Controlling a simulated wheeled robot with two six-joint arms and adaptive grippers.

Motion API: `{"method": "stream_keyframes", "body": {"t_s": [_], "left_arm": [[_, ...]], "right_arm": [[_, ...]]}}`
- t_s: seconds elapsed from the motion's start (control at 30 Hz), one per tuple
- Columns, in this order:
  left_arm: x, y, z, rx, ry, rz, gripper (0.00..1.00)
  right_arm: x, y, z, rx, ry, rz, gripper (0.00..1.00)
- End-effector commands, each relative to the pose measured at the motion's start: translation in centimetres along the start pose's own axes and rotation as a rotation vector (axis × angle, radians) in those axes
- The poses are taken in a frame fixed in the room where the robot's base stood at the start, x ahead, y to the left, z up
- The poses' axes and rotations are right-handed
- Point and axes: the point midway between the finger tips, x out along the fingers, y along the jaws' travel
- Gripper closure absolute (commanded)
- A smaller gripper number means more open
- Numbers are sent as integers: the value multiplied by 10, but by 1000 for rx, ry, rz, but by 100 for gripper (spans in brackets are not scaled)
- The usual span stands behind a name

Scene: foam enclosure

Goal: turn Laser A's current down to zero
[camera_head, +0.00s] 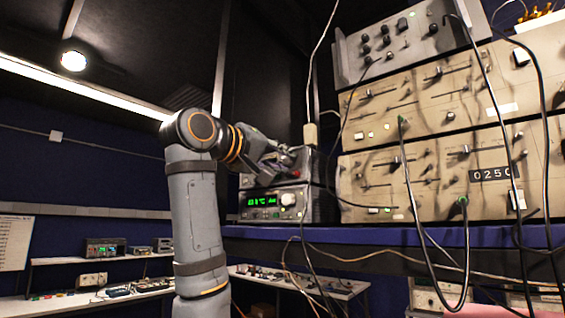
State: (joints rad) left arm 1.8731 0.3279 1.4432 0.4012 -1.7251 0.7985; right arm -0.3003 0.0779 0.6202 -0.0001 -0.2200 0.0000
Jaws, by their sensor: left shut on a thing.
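Two small laser controllers are stacked on the shelf in the middle of the view. The lower controller (262,213) has a lit green display (262,200) and a pale round knob (288,198) beside it. The upper controller (312,168) sits on top, its front mostly hidden behind my gripper. I cannot read which one is Laser A. My left gripper (286,162) is at the upper controller's front, shut on what seems to be its knob; the fingers hide the part held. A small red spot (296,173) shows beside the fingers. My right gripper is not in view.
Tall beige rack units (440,165) with knobs and plugged cables stand close on the right. Loose cables hang in front of them and below the shelf edge (350,236). A low bench (95,300) with small instruments is at the far left.

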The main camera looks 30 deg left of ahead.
Motion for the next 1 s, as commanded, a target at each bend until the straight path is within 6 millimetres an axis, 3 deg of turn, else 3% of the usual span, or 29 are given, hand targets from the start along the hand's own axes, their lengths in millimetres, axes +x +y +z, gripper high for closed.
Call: {"method": "stream_keyframes", "body": {"t_s": [0.4, 0.43, 0.57, 0.87, 1.0], "left_arm": [[-2, 2, -3, -4, 10, 5, 100], [-2, 2, -3, -4, 10, 6, 73], [-1, 2, -2, -4, 7, 4, 55], [-1, 0, -1, -3, 3, 1, 54], [-16, 0, -2, -3, 7, 2, 54]], "right_arm": [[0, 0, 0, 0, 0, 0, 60], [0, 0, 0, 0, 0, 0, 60], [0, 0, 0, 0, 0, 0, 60], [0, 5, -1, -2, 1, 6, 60], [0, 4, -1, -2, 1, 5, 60]]}}
